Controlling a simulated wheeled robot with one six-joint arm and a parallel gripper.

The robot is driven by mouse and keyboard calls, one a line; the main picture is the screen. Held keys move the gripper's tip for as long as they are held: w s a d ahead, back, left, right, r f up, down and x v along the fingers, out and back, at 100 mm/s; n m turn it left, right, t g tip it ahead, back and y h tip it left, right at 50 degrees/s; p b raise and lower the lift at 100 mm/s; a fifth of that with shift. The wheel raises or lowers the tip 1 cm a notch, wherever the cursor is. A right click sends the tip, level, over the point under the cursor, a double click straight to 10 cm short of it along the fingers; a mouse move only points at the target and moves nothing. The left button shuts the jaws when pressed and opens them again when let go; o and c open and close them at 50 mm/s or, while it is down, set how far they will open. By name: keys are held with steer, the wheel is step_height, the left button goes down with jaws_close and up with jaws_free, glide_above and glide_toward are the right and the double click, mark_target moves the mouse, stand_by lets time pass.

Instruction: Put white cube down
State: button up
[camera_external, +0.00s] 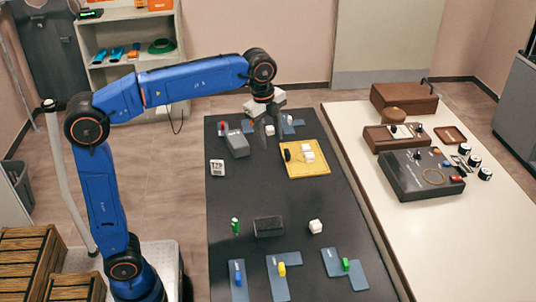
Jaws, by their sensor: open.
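White cubes show in three places: one (315,226) lies alone on the dark table (275,190) near its front, and two more, a rear one (307,147) and a front one (308,157), sit close together on a yellow tray (294,172). My gripper (272,137) is open, pointing down at the far part of the table, to the left of the tray and apart from its cubes. No cube is visible between its fingers. A small dark object (287,154) is at the tray's left side.
A grey device (237,145) stands just left of my gripper. A black box (268,227), a green piece (235,226) and blue-grey plates (278,284) with coloured pegs occupy the front. The table's middle is clear. A pale table (350,160) with equipment stands at right.

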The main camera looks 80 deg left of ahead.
steer(key=s+d+f+n+t, duration=0.1)
steer(key=s+d+f+n, duration=0.25)
steer(key=s, duration=0.65)
steer(key=s+d+f+n+t, duration=0.1)
steer(key=s+d+f+n, duration=0.3)
steer(key=s, duration=0.5)
steer(key=s+d+f+n+t, duration=0.1)
steer(key=s+d+f+n, duration=0.3)
steer(key=s+f, duration=1)
steer(key=shift+s+d+f, duration=0.15)
steer(key=shift+s+f, duration=0.2)
steer(key=shift+f, duration=0.2)
steer(key=shift+o, duration=0.6)
